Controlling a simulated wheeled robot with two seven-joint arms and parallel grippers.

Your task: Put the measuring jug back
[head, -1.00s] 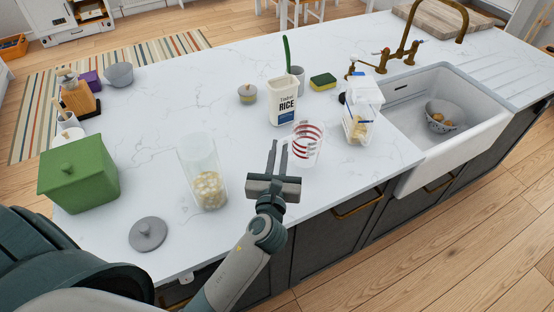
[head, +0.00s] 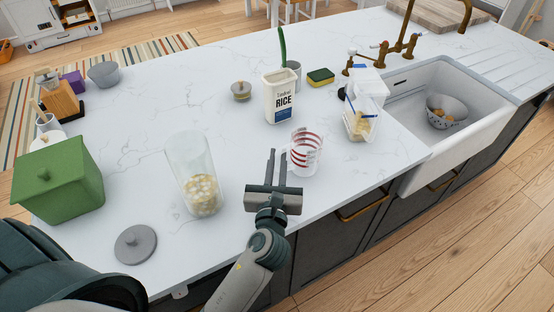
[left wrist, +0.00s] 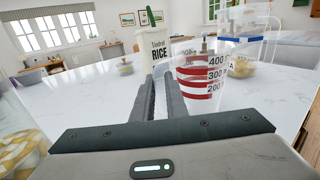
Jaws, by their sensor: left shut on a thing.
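The clear measuring jug (head: 305,152) with red bands is on or just above the white counter, right of my left gripper's fingers. It also shows in the left wrist view (left wrist: 200,78), upright, with black numbers. My left gripper (head: 278,165) has its fingers close together beside the jug, shut on it at its left side. The handle between the fingers is hard to make out. I cannot tell whether the jug's base touches the counter. My right gripper is not in view.
A rice carton (head: 280,98) stands behind the jug. A tall clear container (head: 193,175) of pale pieces stands left, with a grey lid (head: 135,244) and green box (head: 58,180). A clear container (head: 360,125) stands right, before the sink (head: 410,145). The counter's middle is clear.

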